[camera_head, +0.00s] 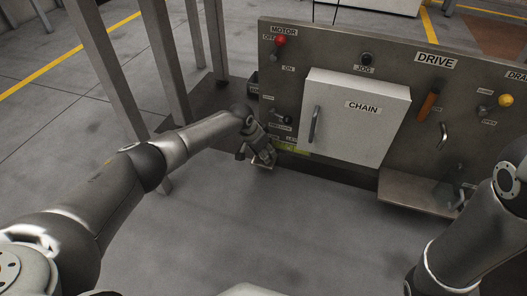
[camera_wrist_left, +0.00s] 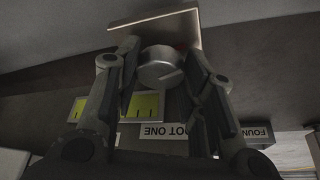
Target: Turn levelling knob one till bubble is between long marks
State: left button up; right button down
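The levelling knob (camera_wrist_left: 160,70) is a round grey knob with a slot across its face, under a pale plate in the left wrist view. My left gripper (camera_wrist_left: 160,58) has its fingers on either side of the knob, with narrow gaps showing. In the head view my left gripper (camera_head: 262,160) is low at the panel's left end and hides the knob. A yellow-green level vial (camera_wrist_left: 146,105) with dark marks sits beside the knob; a finger covers part of it. I cannot make out the bubble. My right gripper (camera_head: 464,192) is small and dark near the right shelf.
The grey panel (camera_head: 235,75) carries a white CHAIN box (camera_head: 355,118), a red knob (camera_head: 281,40), an orange handle (camera_head: 427,106) and a yellow knob (camera_head: 505,100). A shelf (camera_head: 415,190) juts out at lower right. Metal posts stand at left. The floor in front is clear.

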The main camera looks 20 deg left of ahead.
pick_arm(q)
jog(key=c, duration=0.4)
jog(key=shift+m, duration=0.3)
jog(key=shift+f+m+h+b, duration=0.15)
jog(key=shift+m+h+b, duration=0.25)
jog(key=shift+m+b, duration=0.15)
jog(key=m+g+b, duration=0.1)
jog(key=m+b, duration=0.1)
jog(key=shift+w+a+m+h, duration=0.1)
jog(key=shift+w+m+h, duration=0.05)
jog(key=shift+m+h, duration=0.2)
jog(key=shift+m+b, duration=0.3)
jog(key=o, duration=1)
jog(key=shift+o, duration=0.2)
